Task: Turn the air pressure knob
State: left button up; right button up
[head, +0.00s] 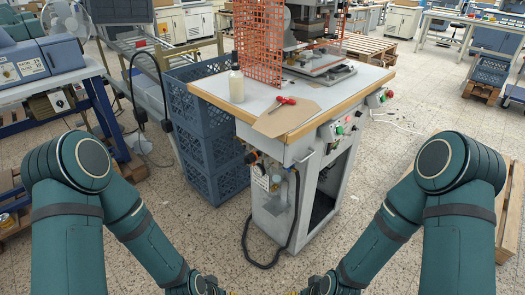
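The foil stamping machine's table (213,84) stands ahead of me at centre. On the front of its cabinet, below the tabletop, is a small air unit with a dark round knob (251,157), likely the air pressure knob. A small round fitting (277,179), perhaps a gauge, sits just below it to the right. Both my arms reach down to the bottom edge, left and right of centre, well short of the knob. Their grippers are cut off by the frame; only specks of yellow show at the edge.
Blue crates (204,128) are stacked left of the machine. A black hose (246,244) hangs from the cabinet to the floor. The tiled floor in front is clear.

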aim_at(250, 159)
jog(key=i+j+z, duration=0.15)
jog(key=j, duration=0.35)
jog(key=j+z, duration=0.2)
jog(key=j, duration=0.25)
jog(key=i+j+z, duration=0.15)
jog(key=j, duration=0.35)
jog(key=i+j+z, duration=0.1)
jog(key=z, duration=0.25)
jog(key=j+z, duration=0.2)
jog(key=z, duration=0.2)
jog(key=i+j+z, duration=0.1)
jog(key=j+z, duration=0.65)
jog(key=j, duration=0.45)
jog(key=j+z, duration=0.15)
jog(key=j, duration=1.85)
